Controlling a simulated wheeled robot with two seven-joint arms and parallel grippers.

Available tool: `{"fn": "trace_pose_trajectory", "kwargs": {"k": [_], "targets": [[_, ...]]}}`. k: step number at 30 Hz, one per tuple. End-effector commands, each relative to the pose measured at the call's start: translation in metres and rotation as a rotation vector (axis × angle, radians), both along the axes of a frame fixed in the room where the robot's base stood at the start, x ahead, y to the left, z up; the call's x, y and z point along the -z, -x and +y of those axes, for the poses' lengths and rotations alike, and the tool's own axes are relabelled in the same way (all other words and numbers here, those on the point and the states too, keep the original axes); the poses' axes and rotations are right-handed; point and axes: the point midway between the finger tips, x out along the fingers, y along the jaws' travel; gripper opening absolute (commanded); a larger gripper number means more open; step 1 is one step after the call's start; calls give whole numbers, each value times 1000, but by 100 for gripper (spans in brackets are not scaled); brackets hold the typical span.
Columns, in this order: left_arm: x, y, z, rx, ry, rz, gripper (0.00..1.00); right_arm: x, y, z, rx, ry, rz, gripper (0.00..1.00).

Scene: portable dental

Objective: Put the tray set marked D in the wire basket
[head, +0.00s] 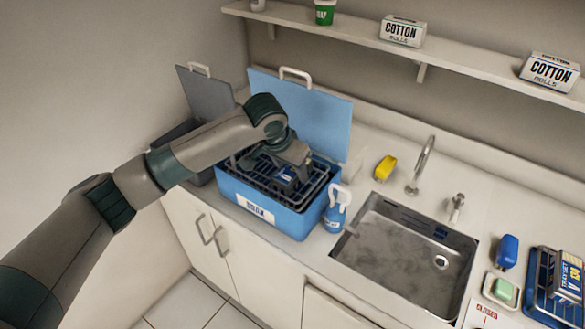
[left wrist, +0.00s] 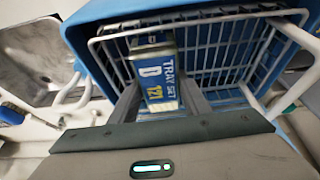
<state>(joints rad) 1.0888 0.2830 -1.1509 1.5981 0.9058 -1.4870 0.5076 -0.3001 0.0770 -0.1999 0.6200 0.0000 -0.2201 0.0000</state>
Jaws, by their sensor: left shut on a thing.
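The tray set marked D (left wrist: 157,78) is a narrow blue and yellow pack with a white label, seen between my left fingers in the left wrist view. My left gripper (head: 285,172) is shut on it. The wire basket (left wrist: 228,48) is a dark-looking grid in the head view (head: 318,184), set inside an open blue tub (head: 285,219). The gripper and tray set are over or within the basket's mouth; whether the tray set touches the basket floor cannot be told. My right gripper is not in view.
The blue lid (head: 318,120) stands up behind the tub. A blue spray bottle (head: 336,212) stands close to its right, then the sink (head: 405,250). A grey bin with a raised lid (head: 205,92) is at left. Another tray set (head: 569,278) lies at far right.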

Motion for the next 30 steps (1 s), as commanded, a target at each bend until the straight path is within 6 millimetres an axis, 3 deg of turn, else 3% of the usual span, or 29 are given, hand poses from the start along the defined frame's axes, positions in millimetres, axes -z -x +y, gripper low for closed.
{"fn": "trace_pose_trajectory", "kwargs": {"k": [5,6,8,9,22,30], "targets": [[1,0,0,0,1,0,13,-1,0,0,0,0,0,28],[2,0,0,0,0,0,45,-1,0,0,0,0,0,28],[2,0,0,0,0,0,60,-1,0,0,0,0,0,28],[2,0,0,0,0,0,62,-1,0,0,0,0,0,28],[-2,0,0,0,1,-2,62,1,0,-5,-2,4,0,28],[-31,10,7,2,2,-4,62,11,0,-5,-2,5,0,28]]}}
